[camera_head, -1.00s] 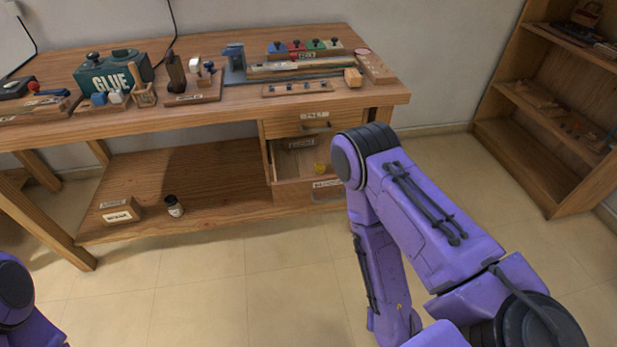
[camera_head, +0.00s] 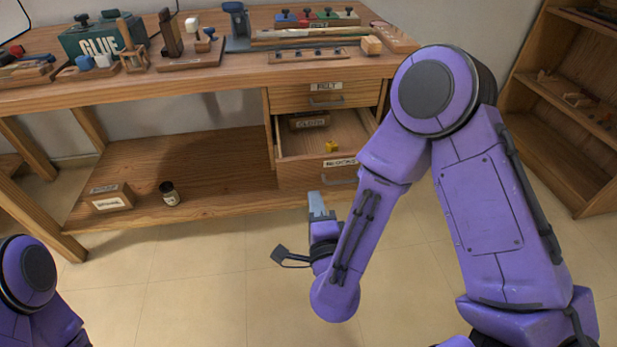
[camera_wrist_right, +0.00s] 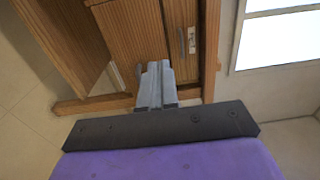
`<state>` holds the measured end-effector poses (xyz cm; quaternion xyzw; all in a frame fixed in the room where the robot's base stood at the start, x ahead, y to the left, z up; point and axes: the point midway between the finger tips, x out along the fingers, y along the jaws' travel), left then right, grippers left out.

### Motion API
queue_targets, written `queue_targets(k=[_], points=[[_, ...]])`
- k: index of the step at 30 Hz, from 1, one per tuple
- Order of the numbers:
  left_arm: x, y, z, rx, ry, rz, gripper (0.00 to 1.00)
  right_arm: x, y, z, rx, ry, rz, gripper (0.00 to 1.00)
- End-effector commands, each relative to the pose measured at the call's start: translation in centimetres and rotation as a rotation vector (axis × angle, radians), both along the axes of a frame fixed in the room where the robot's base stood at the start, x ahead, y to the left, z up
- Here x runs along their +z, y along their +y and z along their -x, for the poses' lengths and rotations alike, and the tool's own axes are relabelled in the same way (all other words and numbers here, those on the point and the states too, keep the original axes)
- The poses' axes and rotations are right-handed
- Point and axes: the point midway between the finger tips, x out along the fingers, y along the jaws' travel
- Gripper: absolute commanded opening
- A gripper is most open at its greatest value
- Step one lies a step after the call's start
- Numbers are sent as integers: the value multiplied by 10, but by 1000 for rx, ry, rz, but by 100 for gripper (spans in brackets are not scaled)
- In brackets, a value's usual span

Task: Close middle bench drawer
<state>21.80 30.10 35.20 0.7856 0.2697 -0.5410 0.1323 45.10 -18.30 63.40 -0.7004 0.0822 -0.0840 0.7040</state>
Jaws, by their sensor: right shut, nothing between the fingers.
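The wooden bench's drawer stack stands at its right end. Below the shut top drawer (camera_head: 290,97), an open drawer (camera_head: 350,130) shows its inside, with a small yellow block (camera_head: 331,146) and a labelled brown piece (camera_head: 309,122) at its back. A label (camera_head: 340,162) and a handle (camera_head: 340,182) show on the front below the opening. My right gripper (camera_head: 317,198) is shut and empty, in front of and below the drawer front. In the right wrist view its fingers (camera_wrist_right: 158,68) point at the wooden fronts; contact cannot be told. My left gripper is out of view.
The bench top (camera_head: 235,75) carries tools and a green glue box (camera_head: 100,40). A small box (camera_head: 110,198) and a dark jar (camera_head: 169,194) are on the lower shelf (camera_head: 220,190). A bookcase (camera_head: 540,150) stands at the right. The floor in front is clear.

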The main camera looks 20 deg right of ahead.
Motion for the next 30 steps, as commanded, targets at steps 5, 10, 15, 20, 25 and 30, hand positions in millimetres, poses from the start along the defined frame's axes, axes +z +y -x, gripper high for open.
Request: queue_targets(k=[5, 10, 15, 20, 25, 30], points=[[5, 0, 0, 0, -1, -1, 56, 2, -11, -38, -6, 0, 0, 0], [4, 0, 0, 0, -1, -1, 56, 1, -19, -71, -4, 0, 1, 0], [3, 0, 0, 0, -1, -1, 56, 1, -23, -91, -2, 3, 2, 0], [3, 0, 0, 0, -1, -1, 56, 1, -24, -96, 0, 3, 4, 0], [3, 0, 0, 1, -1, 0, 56, 1, -24, -96, 0, 3, 4, 0], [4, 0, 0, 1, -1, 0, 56, 2, -26, -97, -4, 3, 4, 0]])
